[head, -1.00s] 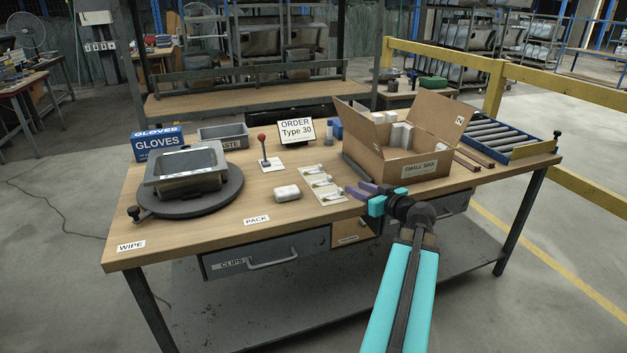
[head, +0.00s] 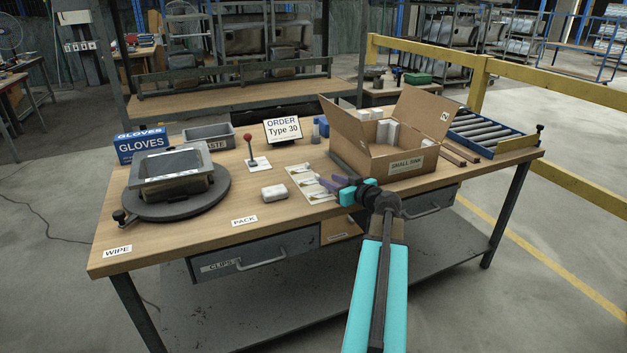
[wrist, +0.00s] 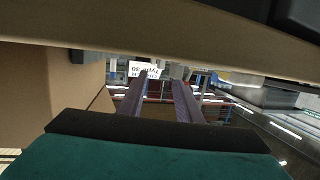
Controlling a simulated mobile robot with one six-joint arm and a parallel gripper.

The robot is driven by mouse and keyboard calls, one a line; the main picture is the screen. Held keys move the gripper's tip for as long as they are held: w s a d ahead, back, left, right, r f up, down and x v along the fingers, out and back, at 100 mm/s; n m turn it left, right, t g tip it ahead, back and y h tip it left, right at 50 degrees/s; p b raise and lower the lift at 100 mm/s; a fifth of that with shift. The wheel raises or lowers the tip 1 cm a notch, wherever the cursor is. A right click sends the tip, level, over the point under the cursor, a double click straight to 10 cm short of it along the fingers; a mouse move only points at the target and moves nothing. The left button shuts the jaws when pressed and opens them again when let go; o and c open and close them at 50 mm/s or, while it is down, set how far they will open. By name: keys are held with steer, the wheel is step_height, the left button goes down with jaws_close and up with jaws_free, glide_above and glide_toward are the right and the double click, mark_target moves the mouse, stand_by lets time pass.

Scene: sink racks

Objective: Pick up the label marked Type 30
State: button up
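Several small pale labels lie in a row on a light strip (head: 296,168) near the front middle of the table; their print is too small to read, so I cannot tell which is Type 30. An order sign (head: 282,129) reading "ORDER Type 30" stands behind them, and it shows upside down in the wrist view (wrist: 144,70). My gripper (head: 328,184), with purple fingers, reaches the right side of the label strip. In the wrist view its two fingers (wrist: 159,88) are apart, with nothing seen between them. The fingers hide part of the labels.
An open cardboard box (head: 372,157) marked small sink stands close right of my gripper. A white block (head: 274,192) and a red-knobbed lever (head: 251,152) are left of the labels. A sink on a turntable (head: 160,205) is at the far left. Rollers (head: 484,128) are at the right.

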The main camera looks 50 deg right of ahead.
mark_target(309, 179)
steer(key=shift+x, duration=0.9)
steer(key=shift+w, duration=0.1)
steer(key=shift+p+x, duration=0.3)
steer(key=shift+x, duration=2.2)
steer(key=shift+d, duration=0.1)
jaws_close()
